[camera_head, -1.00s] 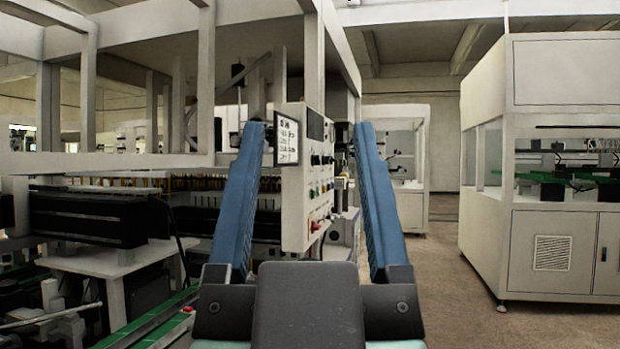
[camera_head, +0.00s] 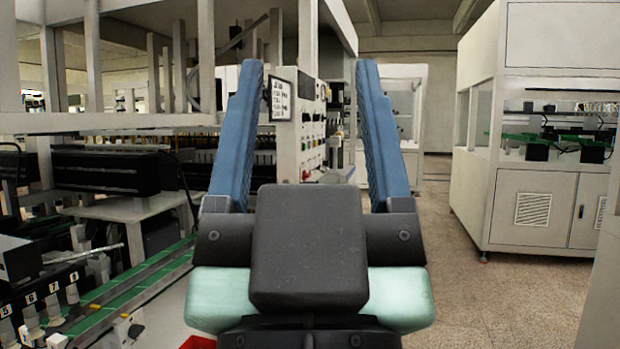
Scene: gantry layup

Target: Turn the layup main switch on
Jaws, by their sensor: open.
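The control panel (camera_head: 285,148) is a pale upright box standing ahead, between my fingers in the picture. Its right face carries rows of small knobs and buttons (camera_head: 308,144), seen at a steep slant. Which of them is the main switch cannot be told at this size. A small framed notice (camera_head: 281,97) with dark lettering is on its near face. My gripper (camera_head: 306,68) is open and empty, its two blue fingers wide apart and pointing ahead. It touches nothing that I can see. The gripper's dark body hides the lower part of the panel.
A pale frame (camera_head: 110,122) with dark machinery runs along the left. A green conveyor rail (camera_head: 150,280) and numbered fixtures (camera_head: 52,305) are at lower left. A white cabinet (camera_head: 545,205) stands at right. Speckled floor (camera_head: 470,300) is open between gripper and cabinet.

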